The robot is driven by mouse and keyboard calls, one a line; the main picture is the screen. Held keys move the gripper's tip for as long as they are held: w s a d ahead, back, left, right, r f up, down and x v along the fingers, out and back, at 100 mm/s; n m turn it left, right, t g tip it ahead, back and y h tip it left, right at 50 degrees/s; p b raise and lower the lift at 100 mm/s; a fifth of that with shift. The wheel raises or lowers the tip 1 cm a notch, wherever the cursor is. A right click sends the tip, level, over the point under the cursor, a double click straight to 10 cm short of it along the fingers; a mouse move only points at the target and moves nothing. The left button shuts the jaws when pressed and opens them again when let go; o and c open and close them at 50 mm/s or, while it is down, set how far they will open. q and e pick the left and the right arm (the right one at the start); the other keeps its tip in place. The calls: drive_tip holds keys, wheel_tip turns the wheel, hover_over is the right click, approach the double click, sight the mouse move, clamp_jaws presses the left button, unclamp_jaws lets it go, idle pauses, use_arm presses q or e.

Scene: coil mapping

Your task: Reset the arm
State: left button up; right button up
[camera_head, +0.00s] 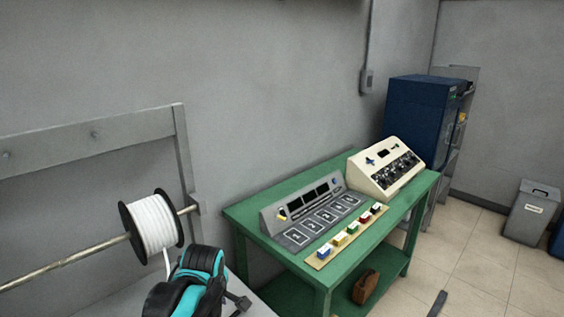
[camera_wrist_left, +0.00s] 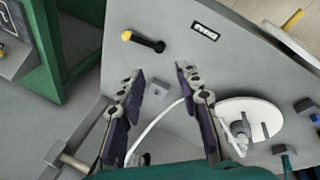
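My left arm, black and teal, shows at the bottom of the head view, in front of the spool. In the left wrist view my left gripper (camera_wrist_left: 160,85) has its two dark-padded fingers spread wide, with nothing held between them. A spool of white cord (camera_head: 154,224) with black flanges hangs on a metal rod (camera_head: 70,263) in the head view. My right gripper is not in view.
A green table (camera_head: 250,215) holds a grey numbered console (camera_head: 315,212), a row of coloured blocks (camera_head: 346,236) and a cream control box (camera_head: 386,168). The grey panel carries a yellow-tipped lever (camera_wrist_left: 143,41) and a white disc (camera_wrist_left: 248,118).

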use_arm(q)
drive_tip(key=s+a+f+m+t, duration=0.1)
drive_tip(key=s+f+m+t, duration=0.1)
drive_tip(key=s+m, duration=1.2)
drive_tip(key=shift+a+f+m+t+h, duration=0.2)
drive_tip(key=shift+a+m+t+h, duration=0.2)
drive_tip(key=shift+m+t, duration=0.45)
